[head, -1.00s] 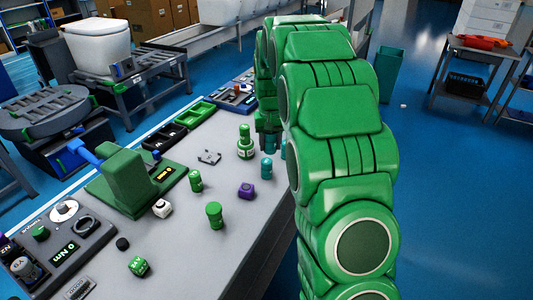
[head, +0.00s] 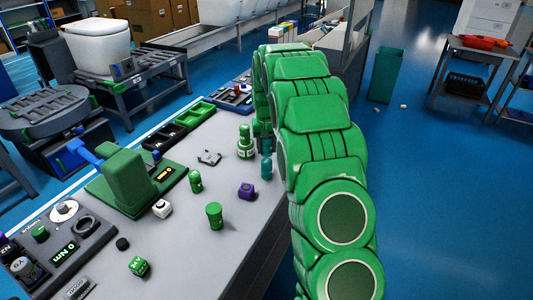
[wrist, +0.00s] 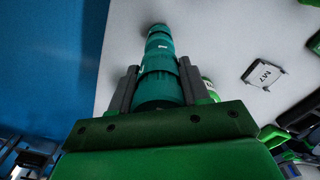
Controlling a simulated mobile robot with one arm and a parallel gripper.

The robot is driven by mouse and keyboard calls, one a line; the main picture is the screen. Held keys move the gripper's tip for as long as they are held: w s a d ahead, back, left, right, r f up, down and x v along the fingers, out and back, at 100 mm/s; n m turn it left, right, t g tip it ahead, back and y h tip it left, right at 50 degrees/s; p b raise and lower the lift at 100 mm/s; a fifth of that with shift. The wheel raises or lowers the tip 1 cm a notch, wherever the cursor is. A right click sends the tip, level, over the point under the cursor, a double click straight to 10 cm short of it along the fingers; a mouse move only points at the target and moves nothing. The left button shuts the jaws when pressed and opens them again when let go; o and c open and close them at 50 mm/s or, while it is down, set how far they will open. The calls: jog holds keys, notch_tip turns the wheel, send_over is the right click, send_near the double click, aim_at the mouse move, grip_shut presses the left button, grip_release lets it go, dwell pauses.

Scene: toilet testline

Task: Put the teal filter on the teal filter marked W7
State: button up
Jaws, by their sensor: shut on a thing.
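My gripper (wrist: 158,78) is shut on a teal filter (wrist: 160,88), with one dark finger on each side of it. In the head view this held filter (head: 266,146) shows just left of my arm, directly above a second teal filter (head: 266,168) that stands upright on the grey table. In the wrist view the standing filter (wrist: 158,42) lines up beyond the end of the held one. I cannot tell whether they touch. The W7 mark is not readable. My arm hides part of the gripper in the head view.
A green stacked part (head: 245,143) stands close on the left. A purple block (head: 247,191), green cylinders (head: 215,216) and a grey bracket (head: 209,157) marked M7 are on the table (head: 180,245). The table's right edge is close to the standing filter.

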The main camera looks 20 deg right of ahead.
aim_at(266, 153)
jog(key=shift+f, duration=1.7)
jog(key=o, duration=1.1)
